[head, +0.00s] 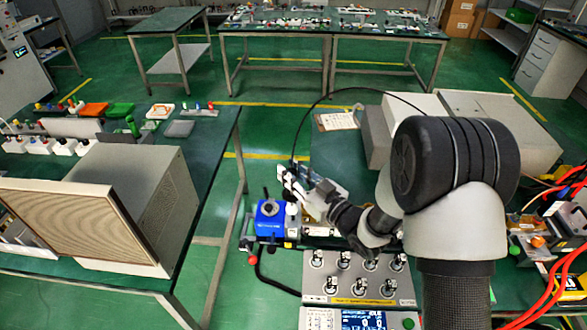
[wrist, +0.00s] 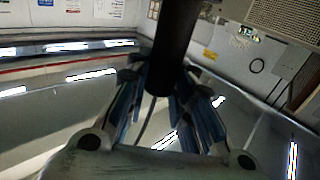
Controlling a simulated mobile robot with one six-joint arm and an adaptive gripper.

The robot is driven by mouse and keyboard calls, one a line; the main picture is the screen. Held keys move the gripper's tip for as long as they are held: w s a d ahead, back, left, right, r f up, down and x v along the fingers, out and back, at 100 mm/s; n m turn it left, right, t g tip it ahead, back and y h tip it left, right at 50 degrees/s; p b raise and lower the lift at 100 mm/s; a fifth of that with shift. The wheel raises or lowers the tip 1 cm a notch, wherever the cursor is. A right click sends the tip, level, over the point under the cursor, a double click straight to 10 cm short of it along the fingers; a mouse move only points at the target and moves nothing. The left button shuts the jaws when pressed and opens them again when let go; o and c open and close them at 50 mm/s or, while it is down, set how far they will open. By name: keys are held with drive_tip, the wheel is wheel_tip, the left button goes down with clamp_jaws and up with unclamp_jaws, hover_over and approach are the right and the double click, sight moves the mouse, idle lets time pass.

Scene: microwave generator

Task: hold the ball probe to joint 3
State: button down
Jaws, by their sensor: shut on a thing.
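My gripper (head: 297,187) reaches left from my arm over the middle bench, close above and beside a blue box (head: 270,218) with a round knob. In the wrist view my gripper (wrist: 163,78) has its blue-padded fingers on either side of a thick black cylinder (wrist: 174,45), which looks like the handle of the ball probe. A thin cable leaves the handle's near end, and in the head view a black cable arcs up from my gripper to the right. The probe's ball end cannot be made out. I cannot tell which part is joint 3; no such label is readable.
A grey panel (head: 318,290) with several knobs or fittings stands in front of my gripper, with a unit with a lit display (head: 362,319) nearer. Grey boxes (head: 375,138) stand behind. Red cables (head: 570,262) lie at the right. A large grilled cabinet (head: 75,225) stands on the left bench.

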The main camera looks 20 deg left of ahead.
drive_tip(key=shift+f+b, duration=1.6)
drive_tip(key=shift+f, duration=2.1)
drive_tip(key=shift+r, duration=0.1)
drive_tip(key=shift+r+p, duration=2.2)
drive_tip(key=shift+r, duration=2.25)
